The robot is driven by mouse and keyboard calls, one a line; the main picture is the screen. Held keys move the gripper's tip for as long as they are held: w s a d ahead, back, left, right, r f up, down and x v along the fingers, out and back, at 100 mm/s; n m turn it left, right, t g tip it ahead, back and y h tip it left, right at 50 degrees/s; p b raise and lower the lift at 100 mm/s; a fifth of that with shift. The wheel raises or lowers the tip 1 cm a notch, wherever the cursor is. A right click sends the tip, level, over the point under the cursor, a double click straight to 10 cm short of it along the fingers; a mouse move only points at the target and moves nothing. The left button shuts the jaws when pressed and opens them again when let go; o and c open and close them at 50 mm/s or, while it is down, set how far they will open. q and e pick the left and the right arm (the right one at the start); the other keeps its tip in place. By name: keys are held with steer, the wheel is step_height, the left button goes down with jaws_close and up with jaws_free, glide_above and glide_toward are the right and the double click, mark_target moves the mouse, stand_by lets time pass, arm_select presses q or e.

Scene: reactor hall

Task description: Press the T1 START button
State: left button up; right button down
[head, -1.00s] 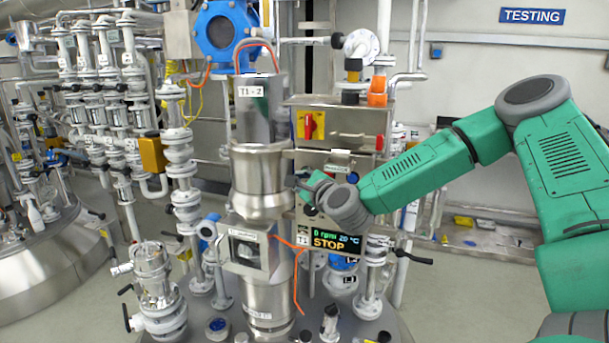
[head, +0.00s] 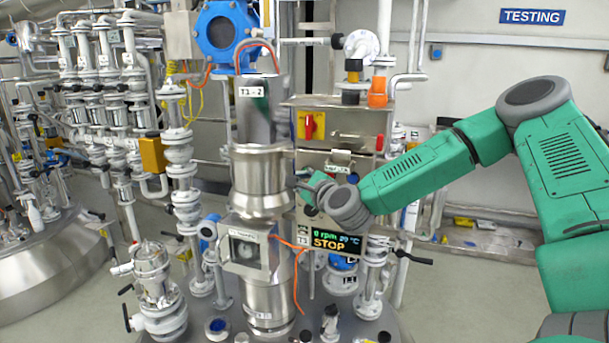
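The control box (head: 337,130) stands right of the steel column, with a red and yellow rotary switch (head: 311,126) on its upper part. Below it, a panel carries small buttons, mostly hidden behind my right wrist. The display (head: 336,240) under the panel reads "0 rpm", a temperature in °C and "STOP", with a "T3" tag beside it. I cannot make out a T1 START label. My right gripper (head: 300,185) is at the panel's front, its dark fingers pointing left and partly hidden by the wrist; contact and opening are unclear. My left gripper is not in view.
A steel column tagged "T1 - 2" (head: 251,92) stands left of the panel, close to my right gripper. White valves and pipes (head: 180,160) crowd the left. A black-handled valve (head: 412,257) sticks out at lower right. Open floor lies further right.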

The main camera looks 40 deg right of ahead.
steer(key=shift+d, duration=0.1)
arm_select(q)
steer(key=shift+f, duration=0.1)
arm_select(e)
steer(key=shift+w+d+r, duration=0.1)
steer(key=shift+w+d, duration=0.1)
steer(key=shift+d, duration=0.45)
